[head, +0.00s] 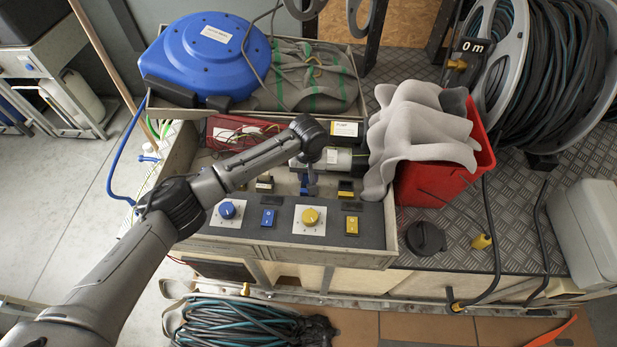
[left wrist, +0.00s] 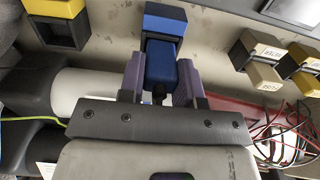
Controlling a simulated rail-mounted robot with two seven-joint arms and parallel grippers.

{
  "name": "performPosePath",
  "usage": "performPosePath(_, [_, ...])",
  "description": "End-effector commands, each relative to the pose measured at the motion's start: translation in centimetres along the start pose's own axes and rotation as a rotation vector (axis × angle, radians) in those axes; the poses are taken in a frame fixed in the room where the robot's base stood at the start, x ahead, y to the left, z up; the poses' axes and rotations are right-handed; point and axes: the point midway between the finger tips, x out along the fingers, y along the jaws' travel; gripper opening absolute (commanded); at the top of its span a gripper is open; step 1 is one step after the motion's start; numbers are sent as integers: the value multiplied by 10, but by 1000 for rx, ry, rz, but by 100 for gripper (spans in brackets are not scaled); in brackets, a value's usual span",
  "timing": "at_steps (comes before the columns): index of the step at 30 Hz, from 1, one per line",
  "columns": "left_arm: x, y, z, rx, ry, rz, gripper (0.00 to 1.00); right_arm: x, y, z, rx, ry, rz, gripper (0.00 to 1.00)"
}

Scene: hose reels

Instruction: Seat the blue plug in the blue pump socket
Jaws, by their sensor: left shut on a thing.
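The blue plug (left wrist: 160,68) is gripped between the two purple-grey fingers of my left gripper (left wrist: 158,80) in the left wrist view. The blue pump socket (left wrist: 166,20), a blue block with a dark front, is straight ahead of the plug and in line with it. The plug's front end overlaps the socket's mouth in this view, and I cannot tell how deep it is, if it is inside. In the head view my left gripper (head: 308,180) reaches down over the panel, and its jaws and the plug are mostly hidden. My right gripper is not in view.
Blue (head: 227,210) and yellow (head: 310,216) knobs line the front panel. A pump body (head: 345,160) lies just behind.

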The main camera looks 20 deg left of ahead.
Motion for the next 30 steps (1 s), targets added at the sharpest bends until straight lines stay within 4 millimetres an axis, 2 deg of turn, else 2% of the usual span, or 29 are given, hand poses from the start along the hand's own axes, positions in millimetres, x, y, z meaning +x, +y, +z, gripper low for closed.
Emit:
performPosePath(1, [10,0,0,0,-1,-1,8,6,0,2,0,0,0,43])
performPosePath(3, [13,0,0,0,0,0,8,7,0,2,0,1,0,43])
performPosePath(14, [14,0,0,0,0,0,8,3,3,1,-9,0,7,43])
performPosePath(15, [15,0,0,0,0,0,32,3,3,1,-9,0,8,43])
performPosePath(21, [15,0,0,0,0,0,51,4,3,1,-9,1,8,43])
performPosePath(23, [15,0,0,0,0,0,57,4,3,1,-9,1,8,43])
performPosePath(30, [14,0,0,0,1,0,57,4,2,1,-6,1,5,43])
